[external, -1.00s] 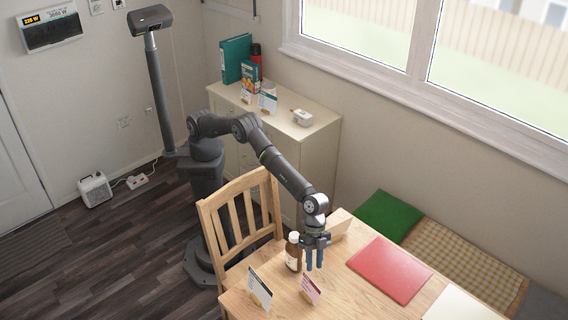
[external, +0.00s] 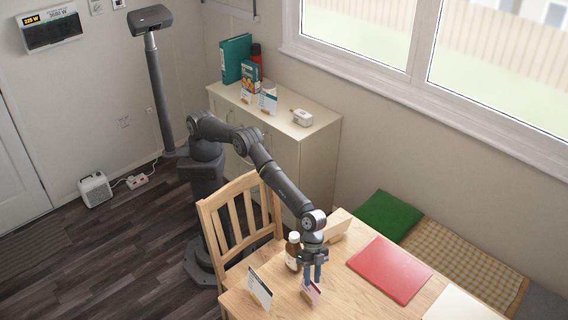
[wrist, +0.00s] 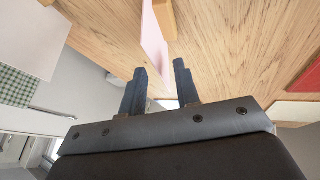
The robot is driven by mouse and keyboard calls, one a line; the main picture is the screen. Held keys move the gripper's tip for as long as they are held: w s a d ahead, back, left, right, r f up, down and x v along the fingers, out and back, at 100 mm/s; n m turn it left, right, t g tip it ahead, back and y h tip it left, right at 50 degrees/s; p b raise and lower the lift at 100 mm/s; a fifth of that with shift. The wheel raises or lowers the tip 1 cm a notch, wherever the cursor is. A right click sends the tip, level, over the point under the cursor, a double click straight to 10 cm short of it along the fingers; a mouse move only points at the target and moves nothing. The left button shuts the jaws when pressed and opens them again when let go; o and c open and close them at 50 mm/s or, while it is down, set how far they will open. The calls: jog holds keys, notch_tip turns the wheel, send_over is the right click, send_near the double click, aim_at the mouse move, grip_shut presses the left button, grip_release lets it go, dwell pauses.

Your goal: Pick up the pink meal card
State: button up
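The pink meal card (external: 311,293) stands tilted near the front edge of the table, with a wooden stand at it. In the external view, the fingertips of my gripper (external: 311,281) are just above it and overlap its top edge, so I cannot tell whether they touch. In the wrist view, the pink card (wrist: 152,38) is seen edge-on, beyond the gap between the fingertips (wrist: 160,66). The wooden stand (wrist: 164,16) is beside it.
A brown bottle with a white cap (external: 292,253) stands close behind my gripper. A white card (external: 260,287) stands to the left. A wooden block (external: 336,228), a red folder (external: 389,270) and white paper (external: 460,304) lie farther right. A chair (external: 240,215) stands at the table.

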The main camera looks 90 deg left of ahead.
jog(key=shift+f, duration=0.25)
jog(key=shift+c, duration=0.4)
grip_shut()
